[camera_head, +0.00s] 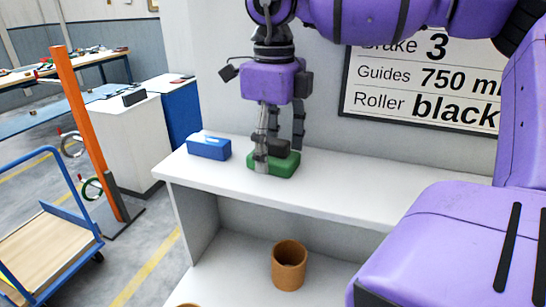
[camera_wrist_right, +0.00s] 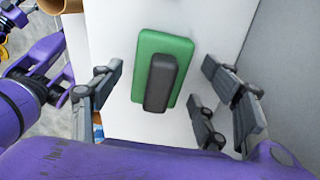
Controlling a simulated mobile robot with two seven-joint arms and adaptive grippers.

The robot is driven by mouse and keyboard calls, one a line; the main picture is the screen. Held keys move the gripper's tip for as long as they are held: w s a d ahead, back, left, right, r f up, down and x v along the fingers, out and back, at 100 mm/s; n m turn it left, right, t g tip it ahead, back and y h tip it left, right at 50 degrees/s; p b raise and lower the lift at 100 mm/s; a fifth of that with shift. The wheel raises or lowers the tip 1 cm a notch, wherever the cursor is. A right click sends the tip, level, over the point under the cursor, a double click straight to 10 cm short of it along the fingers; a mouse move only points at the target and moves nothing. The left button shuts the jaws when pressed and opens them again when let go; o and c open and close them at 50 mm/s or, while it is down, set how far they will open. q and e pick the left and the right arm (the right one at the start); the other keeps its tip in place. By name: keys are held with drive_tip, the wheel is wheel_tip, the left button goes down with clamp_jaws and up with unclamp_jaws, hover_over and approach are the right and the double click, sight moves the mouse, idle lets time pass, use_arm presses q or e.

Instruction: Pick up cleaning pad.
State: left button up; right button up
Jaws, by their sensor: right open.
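The cleaning pad (camera_head: 287,166) is green with a dark grey grip on top. It lies on the white shelf top, and it also shows in the right wrist view (camera_wrist_right: 144,55). My right gripper (camera_head: 279,150) points down over the pad with its fingers spread. In the right wrist view its open fingers (camera_wrist_right: 158,90) stand on either side of the dark grip, with gaps between. In the head view the fingers partly hide the pad. My left gripper is not in the head view.
A brown cylindrical cup (camera_head: 289,265) stands on the lower shelf. A sign (camera_head: 425,80) hangs on the wall behind. The shelf top (camera_head: 350,192) is clear to the right.

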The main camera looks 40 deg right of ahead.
sight(273, 139)
drive_tip(key=shift+r, duration=0.1)
drive_tip(key=c, duration=1.2)
drive_tip(key=shift+c, duration=0.2)
drive_tip(key=shift+r, duration=0.2)
wheel_tip(273, 139, up, 3)
drive_tip(key=shift+f, duration=0.2)
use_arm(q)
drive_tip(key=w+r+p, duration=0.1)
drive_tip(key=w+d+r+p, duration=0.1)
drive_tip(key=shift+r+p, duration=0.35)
use_arm(e)
drive_tip(key=s+a+r, duration=0.9)
drive_tip(key=a+r, duration=0.1)
drive_tip(key=shift+s+a, duration=0.25)
